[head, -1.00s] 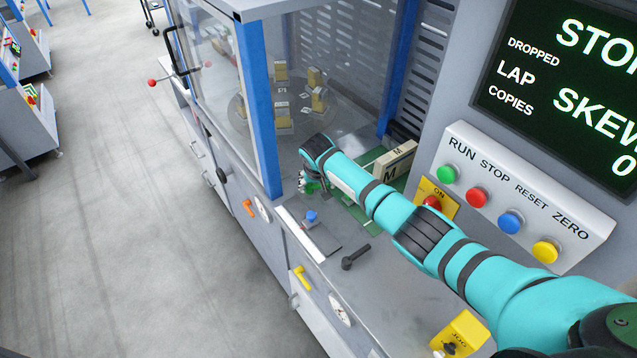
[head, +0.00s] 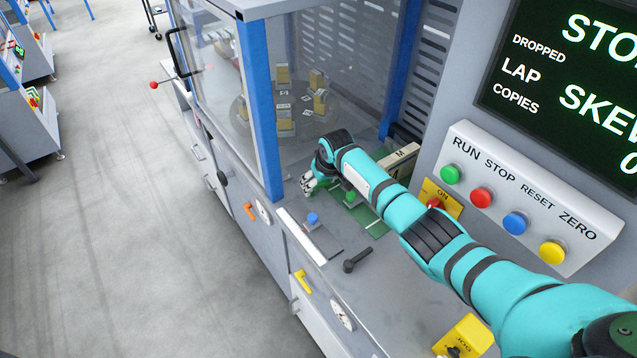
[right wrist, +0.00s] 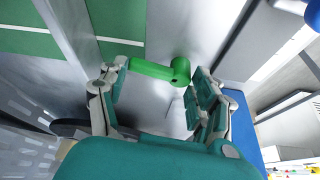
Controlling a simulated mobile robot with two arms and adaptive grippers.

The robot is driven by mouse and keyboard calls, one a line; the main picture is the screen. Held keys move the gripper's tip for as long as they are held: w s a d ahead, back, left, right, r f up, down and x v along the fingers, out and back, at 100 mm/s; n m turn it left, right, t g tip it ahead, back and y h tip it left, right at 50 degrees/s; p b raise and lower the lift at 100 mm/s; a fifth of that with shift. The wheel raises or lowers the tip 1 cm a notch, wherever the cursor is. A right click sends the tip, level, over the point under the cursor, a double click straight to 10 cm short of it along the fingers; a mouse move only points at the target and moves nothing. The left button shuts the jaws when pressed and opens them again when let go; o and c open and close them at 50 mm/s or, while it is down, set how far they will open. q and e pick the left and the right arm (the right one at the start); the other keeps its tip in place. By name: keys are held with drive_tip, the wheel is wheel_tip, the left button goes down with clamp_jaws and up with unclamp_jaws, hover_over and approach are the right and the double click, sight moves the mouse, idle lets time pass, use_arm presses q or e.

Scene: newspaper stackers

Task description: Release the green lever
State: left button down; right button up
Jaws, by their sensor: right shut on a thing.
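The green lever (right wrist: 155,70) shows in the right wrist view as a bright green bar with a round hub at its right end. It lies between the two fingers of my right gripper (right wrist: 155,92), which is shut on it. In the head view my right gripper (head: 308,184) is low over the machine's grey deck, beside the blue corner post. The lever is largely hidden there by the gripper and wrist. My left gripper is in neither view.
A blue knob (head: 313,219), a black lever (head: 356,259) and a yellow lever (head: 303,281) are nearer on the machine. A block marked M (head: 400,157) stands behind my arm. A button panel (head: 530,200) is to the right. A clear guard (head: 215,75) stands at left.

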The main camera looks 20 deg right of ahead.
drive_tip(key=o, duration=0.8)
drive_tip(key=shift+d, duration=0.5)
drive_tip(key=shift+o, duration=0.9)
drive_tip(key=shift+d+f, duration=0.1)
drive_tip(key=shift+d, duration=0.05)
drive_tip(key=shift+a, duration=0.3)
drive_tip(key=v, duration=1.2)
